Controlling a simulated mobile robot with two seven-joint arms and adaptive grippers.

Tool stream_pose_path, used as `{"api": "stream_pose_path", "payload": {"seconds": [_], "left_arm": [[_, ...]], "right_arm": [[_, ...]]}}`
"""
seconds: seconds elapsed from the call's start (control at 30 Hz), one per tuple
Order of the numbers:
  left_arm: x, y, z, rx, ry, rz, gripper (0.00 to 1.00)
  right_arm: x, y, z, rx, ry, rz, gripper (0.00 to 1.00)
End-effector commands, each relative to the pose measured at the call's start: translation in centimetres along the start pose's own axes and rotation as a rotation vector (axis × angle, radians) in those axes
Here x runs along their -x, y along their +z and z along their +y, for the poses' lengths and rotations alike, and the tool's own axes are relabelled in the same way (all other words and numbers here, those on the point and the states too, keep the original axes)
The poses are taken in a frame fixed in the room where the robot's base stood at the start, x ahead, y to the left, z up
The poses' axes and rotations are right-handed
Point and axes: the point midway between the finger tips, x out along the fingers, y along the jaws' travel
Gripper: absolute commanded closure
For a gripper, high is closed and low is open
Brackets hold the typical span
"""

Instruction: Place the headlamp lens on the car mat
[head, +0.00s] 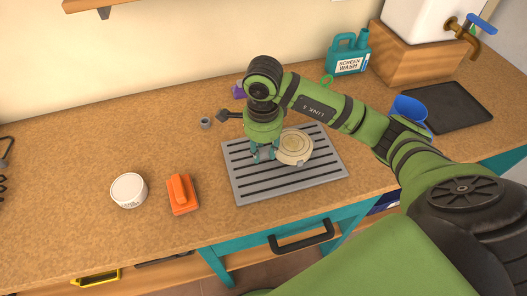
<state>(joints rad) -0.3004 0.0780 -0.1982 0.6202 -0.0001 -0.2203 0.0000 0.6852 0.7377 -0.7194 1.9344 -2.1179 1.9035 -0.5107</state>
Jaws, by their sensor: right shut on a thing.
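The car mat (243,190) is a grey panel with dark ribs, lying flat on the worktop near its front edge. The headlamp lens (296,146) looks like a round beige disc with a ringed top, over the right-centre part of the mat. My right gripper (265,153) points down over the mat and is shut on the lens at its left edge. I cannot tell whether the lens touches the mat or is just above it. My left gripper is not in view.
A white round tin (129,190) and an orange brush-like block (182,194) stand left of the mat.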

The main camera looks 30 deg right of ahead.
Motion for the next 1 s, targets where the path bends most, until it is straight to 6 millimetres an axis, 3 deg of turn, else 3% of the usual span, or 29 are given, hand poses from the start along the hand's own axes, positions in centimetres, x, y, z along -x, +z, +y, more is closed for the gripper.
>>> {"api": "stream_pose_path", "payload": {"seconds": [0.2, 0.57, 0.6, 0.67, 1.0], "left_arm": [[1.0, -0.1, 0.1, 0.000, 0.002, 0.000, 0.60], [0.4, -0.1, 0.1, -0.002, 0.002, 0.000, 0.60], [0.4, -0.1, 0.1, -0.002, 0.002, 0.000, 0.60], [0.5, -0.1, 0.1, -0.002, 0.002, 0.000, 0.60], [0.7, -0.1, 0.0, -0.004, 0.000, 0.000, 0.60]], "right_arm": [[-2.4, -0.1, 0.1, -0.001, 0.002, 0.001, 1.00], [-2.9, -0.1, 0.1, 0.000, 0.000, 0.001, 1.00], [-2.9, 0.0, 0.1, 0.000, 0.000, 0.000, 0.64], [-2.8, 0.0, 0.1, 0.000, 0.000, 0.000, 0.45], [-2.6, -0.1, 0.1, -0.001, 0.000, 0.001, 0.45]]}}
